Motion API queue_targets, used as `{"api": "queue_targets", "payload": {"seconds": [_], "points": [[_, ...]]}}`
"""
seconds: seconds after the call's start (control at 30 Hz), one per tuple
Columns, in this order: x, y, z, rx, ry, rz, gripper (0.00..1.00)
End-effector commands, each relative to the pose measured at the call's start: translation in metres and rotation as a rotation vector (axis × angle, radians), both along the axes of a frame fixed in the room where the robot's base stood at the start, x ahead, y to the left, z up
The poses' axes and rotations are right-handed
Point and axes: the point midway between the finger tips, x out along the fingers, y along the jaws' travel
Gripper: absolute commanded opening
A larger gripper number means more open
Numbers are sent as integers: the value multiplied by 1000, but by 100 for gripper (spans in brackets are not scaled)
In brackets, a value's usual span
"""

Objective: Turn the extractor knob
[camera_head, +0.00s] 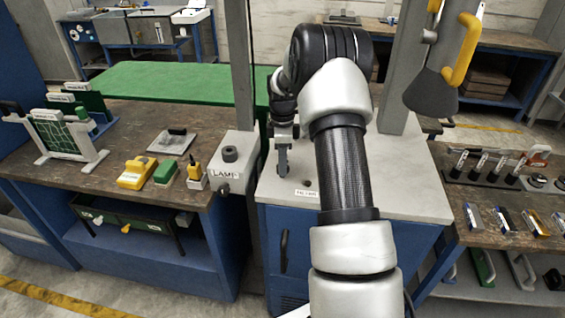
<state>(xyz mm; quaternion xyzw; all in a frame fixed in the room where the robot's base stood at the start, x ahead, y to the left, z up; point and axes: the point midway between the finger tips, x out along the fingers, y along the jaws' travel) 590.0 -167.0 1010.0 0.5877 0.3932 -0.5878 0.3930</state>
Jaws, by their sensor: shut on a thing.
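My gripper (283,172) points down at the pale top of the blue cabinet (420,190), near its left front. Its fingers are shut on the extractor knob, which they hide almost fully. I cannot tell which way the knob is turned. A small white label (306,194), too small to read surely, lies to the right of the fingers, near the front edge. A small dark round spot shows just above the label.
A grey box marked LAMP (232,165) with a dark knob (230,153) stands close left of my gripper. A grey post rises behind it. Yellow blocks (137,173) lie on the left bench.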

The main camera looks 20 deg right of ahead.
Motion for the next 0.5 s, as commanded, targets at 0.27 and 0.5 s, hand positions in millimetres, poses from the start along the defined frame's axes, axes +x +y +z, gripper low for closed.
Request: {"api": "queue_targets", "payload": {"seconds": [0.27,0.5], "points": [[0,0,-1,-1,-1,-193,9],[0,0,0,-1,-2,-420,9]]}}
